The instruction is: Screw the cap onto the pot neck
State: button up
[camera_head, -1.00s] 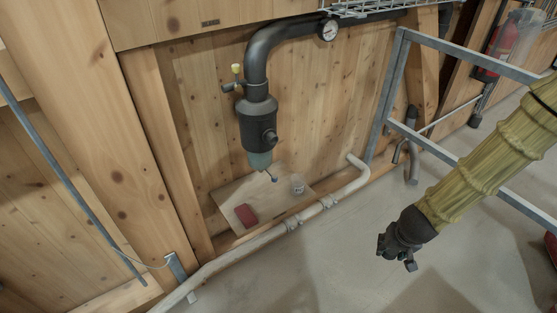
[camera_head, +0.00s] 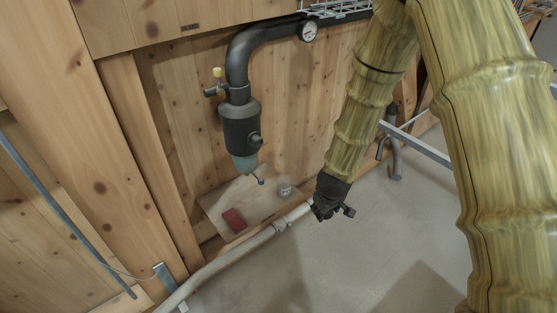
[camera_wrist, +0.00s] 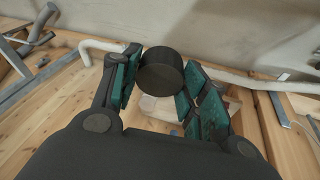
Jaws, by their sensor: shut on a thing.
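My gripper (camera_head: 330,203) hangs in front of the wall, to the right of the pot and lower than it. In the wrist view its green-padded fingers (camera_wrist: 160,74) are shut on a dark round cap (camera_wrist: 161,70), whose flat end faces the camera. The black pot (camera_head: 238,122) hangs upright under the bent black pipe, with a greenish lower part. A short dark round stub (camera_head: 254,139) sticks out of its side; I cannot tell whether this is the neck. Cap and pot are well apart.
A low wooden board (camera_head: 240,197) below the pot bears a red block (camera_head: 234,220) and a clear jar (camera_head: 285,187). A pale pipe (camera_head: 232,256) runs along the wall's foot. A gauge (camera_head: 308,32) and a yellow-knobbed valve (camera_head: 217,74) sit by the black pipe.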

jog(key=w+a+r+n+t+y+b, duration=0.1)
jog(key=w+a+r+n+t+y, duration=0.3)
jog(key=w+n, duration=0.3)
jog(key=w+a+r+n+t+y, duration=0.35)
jog(key=w+a+n, duration=0.2)
jog(key=n, duration=0.45)
jog(key=s+a+r+n+y, duration=0.2)
jog(key=a+r+n+y, duration=0.2)
jog(key=n+y, duration=0.2)
jog(key=shift+a+r+g+y, duration=0.25)
jog(key=shift+g+y, duration=0.2)
jog(key=shift+y, duration=0.4)
jog(key=shift+f+b, duration=0.15)
jog(key=shift+b, duration=0.35)
jog(key=shift+w, duration=0.1)
jog(key=shift+w+a+b, duration=0.5)
jog(key=shift+w+a, duration=0.35)
jog(key=shift+w, duration=0.3)
jog(key=shift+w+a+b, duration=0.5)
jog(key=shift+w+a, duration=0.35)
jog(key=shift+w, duration=0.3)
jog(key=shift+b, duration=0.75)
